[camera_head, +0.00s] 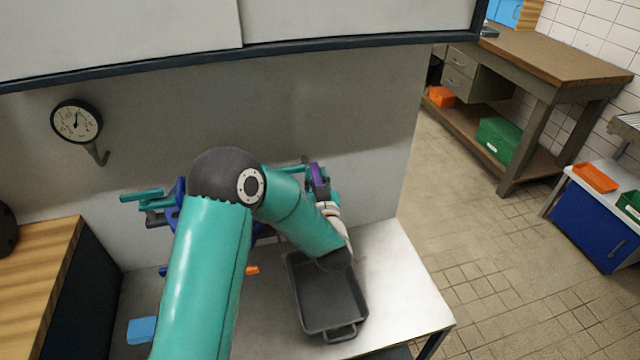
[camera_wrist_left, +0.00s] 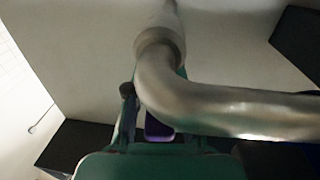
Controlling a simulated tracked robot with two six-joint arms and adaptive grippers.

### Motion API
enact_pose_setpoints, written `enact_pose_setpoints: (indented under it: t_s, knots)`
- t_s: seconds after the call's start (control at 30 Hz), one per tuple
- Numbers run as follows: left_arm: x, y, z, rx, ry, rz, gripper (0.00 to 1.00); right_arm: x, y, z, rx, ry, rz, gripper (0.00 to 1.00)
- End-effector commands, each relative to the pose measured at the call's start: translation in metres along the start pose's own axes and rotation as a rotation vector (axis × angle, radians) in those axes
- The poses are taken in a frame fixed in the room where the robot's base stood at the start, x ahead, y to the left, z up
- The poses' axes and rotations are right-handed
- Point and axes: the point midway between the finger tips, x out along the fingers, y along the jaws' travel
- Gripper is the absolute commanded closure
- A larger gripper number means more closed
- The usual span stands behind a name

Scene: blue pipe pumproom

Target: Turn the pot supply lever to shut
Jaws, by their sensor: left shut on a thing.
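A purple lever (camera_head: 319,182), which I take to be the pot supply lever, stands near the wall behind my left arm. My left gripper (camera_head: 322,190) is at it, partly hidden by my own wrist. In the left wrist view the purple lever (camera_wrist_left: 158,128) shows between the fingers of my left gripper (camera_wrist_left: 155,120), which is shut on it. A bent metal pipe (camera_wrist_left: 220,106) with a pale collar passes close in front and hides part of the grip. The lever's exact angle cannot be told. My right gripper is not in view.
A dark tray (camera_head: 330,298) lies on the bench (camera_head: 395,270) below my wrist. A dial gauge (camera_head: 77,121) hangs on the wall at left. Teal bars (camera_head: 142,196) and an orange piece (camera_head: 252,270) show around my arm. Open tiled floor lies to the right.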

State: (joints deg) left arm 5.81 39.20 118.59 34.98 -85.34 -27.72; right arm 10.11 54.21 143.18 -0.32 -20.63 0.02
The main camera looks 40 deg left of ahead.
Motion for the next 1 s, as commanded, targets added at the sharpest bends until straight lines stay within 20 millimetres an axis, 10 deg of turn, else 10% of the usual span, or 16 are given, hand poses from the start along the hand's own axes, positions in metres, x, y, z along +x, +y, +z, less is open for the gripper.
enact_pose_setpoints:
  t_s: [0.53,0.57,0.7,1.0]
  knots:
    - [0.000,0.001,-0.001,-0.001,0.005,0.166,1.00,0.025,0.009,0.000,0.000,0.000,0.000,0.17]
    - [0.000,0.001,-0.001,-0.001,0.005,0.166,0.74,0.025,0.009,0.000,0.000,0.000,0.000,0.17]
    - [0.000,0.001,-0.001,-0.001,0.004,0.165,0.52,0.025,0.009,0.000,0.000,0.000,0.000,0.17]
    - [-0.001,0.000,0.000,0.000,0.003,0.165,0.52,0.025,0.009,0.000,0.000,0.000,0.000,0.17]
